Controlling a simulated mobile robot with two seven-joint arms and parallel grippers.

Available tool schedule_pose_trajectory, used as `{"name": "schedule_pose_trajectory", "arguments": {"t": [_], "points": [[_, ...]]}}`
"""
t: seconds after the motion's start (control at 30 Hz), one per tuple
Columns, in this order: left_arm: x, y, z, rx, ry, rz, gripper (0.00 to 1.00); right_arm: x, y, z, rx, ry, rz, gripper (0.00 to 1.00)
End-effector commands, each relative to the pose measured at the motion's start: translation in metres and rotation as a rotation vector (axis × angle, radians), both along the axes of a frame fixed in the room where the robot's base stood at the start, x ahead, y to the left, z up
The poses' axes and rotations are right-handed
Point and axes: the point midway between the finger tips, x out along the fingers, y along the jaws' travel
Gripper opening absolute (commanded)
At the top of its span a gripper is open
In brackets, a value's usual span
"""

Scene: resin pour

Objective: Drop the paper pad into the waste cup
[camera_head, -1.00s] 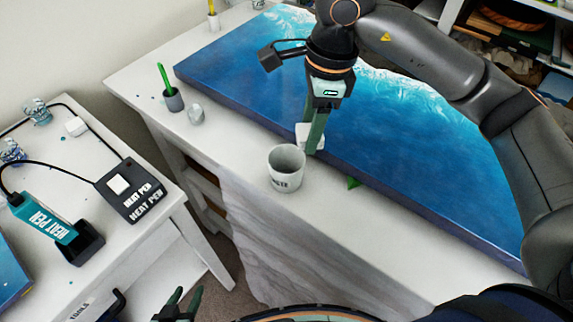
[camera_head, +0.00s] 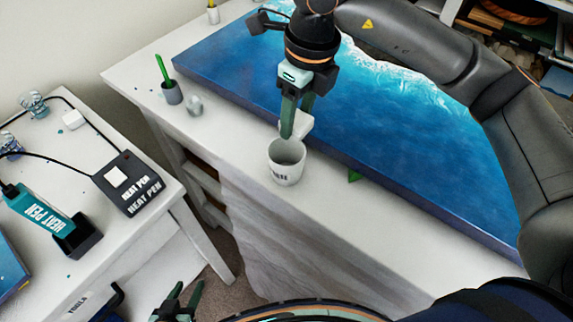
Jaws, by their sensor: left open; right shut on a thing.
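The white waste cup (camera_head: 286,172) stands upright on the white table, in front of the blue resin panel. My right gripper (camera_head: 293,133) is above the cup's back rim, pointing down, shut on the white paper pad (camera_head: 303,125). The pad is partly hidden by the fingers and looks to be at or just above the rim; I cannot tell whether it touches. My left gripper (camera_head: 178,296) is open and empty at the bottom of the view, low beside the tables.
The blue resin panel (camera_head: 400,160) covers most of the white table (camera_head: 232,137). A grey cup with a green stick (camera_head: 171,92) and a small pale object (camera_head: 194,105) stand to the left. The side table holds the heat pen (camera_head: 40,220) and its control box (camera_head: 128,182).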

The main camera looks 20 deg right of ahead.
Motion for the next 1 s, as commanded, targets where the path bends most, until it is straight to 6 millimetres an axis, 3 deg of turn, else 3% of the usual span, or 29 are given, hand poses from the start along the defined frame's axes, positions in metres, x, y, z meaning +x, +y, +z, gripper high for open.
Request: {"name": "schedule_pose_trajectory", "arguments": {"t": [0.03, 0.13, 0.47, 0.5, 0.8, 1.0], "points": [[0.000, 0.000, -0.008, 0.000, 0.000, 0.000, 0.50, 0.000, 0.000, -0.011, 0.000, 0.001, 0.000, 0.00], [0.000, 0.000, -0.013, 0.000, 0.000, 0.000, 0.50, 0.000, 0.000, -0.019, -0.001, 0.001, 0.001, 0.00], [0.000, 0.000, -0.014, 0.000, 0.000, 0.000, 0.50, 0.000, 0.000, -0.023, 0.000, 0.000, 0.001, 0.00], [0.000, 0.000, -0.014, 0.000, 0.000, 0.000, 0.50, 0.000, 0.000, -0.023, 0.000, 0.000, 0.001, 0.58], [0.000, 0.000, -0.014, 0.000, 0.000, 0.000, 0.50, 0.000, 0.000, -0.022, 0.000, 0.000, 0.000, 0.90], [0.000, 0.000, -0.014, 0.000, 0.000, 0.000, 0.50, 0.000, 0.000, -0.022, 0.000, 0.000, 0.000, 0.90]]}}
